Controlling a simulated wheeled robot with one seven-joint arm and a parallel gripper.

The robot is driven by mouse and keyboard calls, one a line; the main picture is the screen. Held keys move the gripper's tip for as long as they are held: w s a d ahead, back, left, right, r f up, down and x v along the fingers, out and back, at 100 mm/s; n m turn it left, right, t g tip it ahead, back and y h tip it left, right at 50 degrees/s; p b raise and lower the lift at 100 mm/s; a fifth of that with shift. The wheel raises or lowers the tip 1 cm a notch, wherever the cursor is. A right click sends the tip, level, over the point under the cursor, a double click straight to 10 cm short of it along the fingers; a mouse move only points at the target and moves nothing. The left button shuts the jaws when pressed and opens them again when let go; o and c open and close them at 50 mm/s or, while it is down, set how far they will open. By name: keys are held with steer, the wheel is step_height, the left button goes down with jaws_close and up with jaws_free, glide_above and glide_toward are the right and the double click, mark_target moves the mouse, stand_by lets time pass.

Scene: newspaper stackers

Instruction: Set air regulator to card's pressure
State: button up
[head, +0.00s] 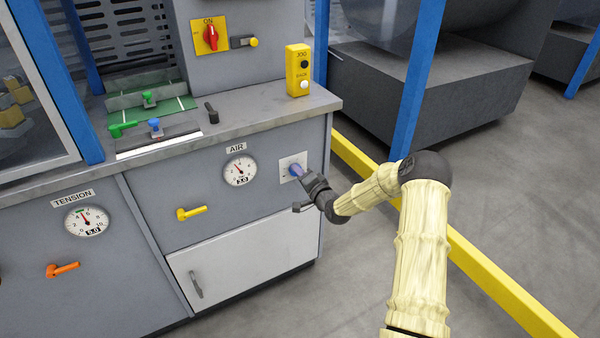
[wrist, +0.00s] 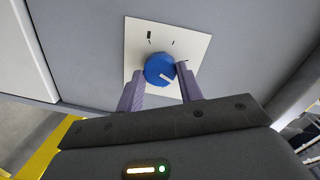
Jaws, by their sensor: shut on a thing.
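The blue regulator knob (wrist: 158,68) sits on a square white plate (wrist: 194,44) on the grey cabinet front. It has a pale pointer mark, toward the lower right of the wrist view. My gripper (wrist: 160,76) is shut on the knob, one finger on each side. In the head view my gripper (head: 301,176) reaches the plate (head: 287,160) from the right and largely hides the knob. The round AIR gauge (head: 239,171) is left of the plate; its small display seems to read 3.0. I cannot make out a pressure card.
A TENSION gauge (head: 86,221), a yellow lever (head: 191,212) and an orange lever (head: 63,269) are on the cabinet fronts. A yellow JOG box (head: 298,70) stands on the worktop (head: 251,112). A yellow floor rail (head: 480,266) and blue post (head: 412,85) are at right.

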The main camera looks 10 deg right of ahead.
steer(key=shift+f+m, duration=0.15)
steer(key=shift+m, duration=0.85)
steer(key=o, duration=1)
steer(key=shift+a, duration=0.1)
steer(key=shift+p, duration=0.3)
steer(key=shift+s, duration=0.1)
steer(key=p+v, duration=0.1)
steer(key=v, duration=0.7)
steer(key=p+v, duration=0.1)
steer(key=v, duration=0.8)
steer(key=shift+s+d, duration=0.1)
steer(key=shift+d, duration=0.2)
